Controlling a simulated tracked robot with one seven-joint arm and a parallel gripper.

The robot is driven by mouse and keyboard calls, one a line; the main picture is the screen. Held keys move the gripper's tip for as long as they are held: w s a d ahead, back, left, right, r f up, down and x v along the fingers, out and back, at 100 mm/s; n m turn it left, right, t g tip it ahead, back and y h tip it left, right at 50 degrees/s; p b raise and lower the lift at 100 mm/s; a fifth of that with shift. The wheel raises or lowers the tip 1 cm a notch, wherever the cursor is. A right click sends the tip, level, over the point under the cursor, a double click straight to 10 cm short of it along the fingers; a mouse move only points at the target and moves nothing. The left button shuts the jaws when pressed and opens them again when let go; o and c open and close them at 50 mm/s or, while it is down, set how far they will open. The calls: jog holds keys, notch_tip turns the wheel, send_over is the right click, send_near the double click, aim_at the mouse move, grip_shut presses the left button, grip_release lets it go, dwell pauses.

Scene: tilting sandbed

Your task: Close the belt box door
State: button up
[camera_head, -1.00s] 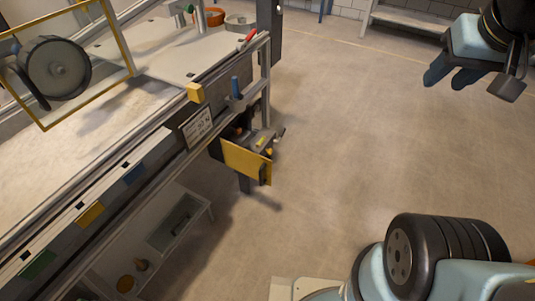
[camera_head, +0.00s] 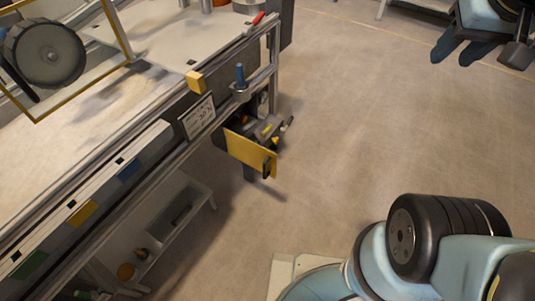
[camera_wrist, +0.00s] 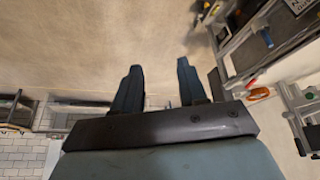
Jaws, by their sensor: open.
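The yellow belt box door (camera_head: 250,152) hangs at the right end of the sandbed bench. It stands swung out from the dark belt box, with grey and yellow parts (camera_head: 271,127) showing behind it. A small dark fitting is at its right edge. My gripper (camera_head: 458,54) is at the upper right in the head view, well to the right of the door and apart from it. The wrist view shows my gripper (camera_wrist: 158,75) open, with its two dark blue fingers spread and nothing between them. I cannot make out the door in the wrist view.
The sandbed bench (camera_head: 110,110) fills the left side, with a framed wheel (camera_head: 45,53) above it. A blue-handled clamp (camera_head: 240,78) sits above the door. A low white shelf (camera_head: 185,215) stands underneath. Floor between the door and my arm is clear.

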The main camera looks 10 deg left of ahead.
jog(key=w+a+f+n+g+h, duration=0.1)
jog(key=w+a+f+n+g, duration=0.25)
jog(key=w, duration=0.35)
jog(key=n+t+h, duration=0.8)
jog(key=n+h, duration=0.2)
jog(key=n, duration=0.8)
send_over(264, 169)
jog(key=s, duration=0.4)
notch_tip(264, 169, down, 44)
jog(key=s+a+f+n+t+y, duration=0.1)
jog(key=s+f+n+t+y, duration=0.2)
jog(key=f, duration=0.4)
jog(key=s+a+f+n+t+y, duration=0.1)
jog(key=s+f+n+t+y, duration=0.15)
jog(key=f+n, duration=0.35)
jog(key=s+a+f+n+t+y, duration=0.1)
jog(key=s+f+n+t+y, duration=0.15)
jog(key=f, duration=0.55)
jog(key=shift+h, duration=0.4)
jog(key=x, duration=1.3)
jog(key=shift+w+d, duration=0.1)
grip_shut()
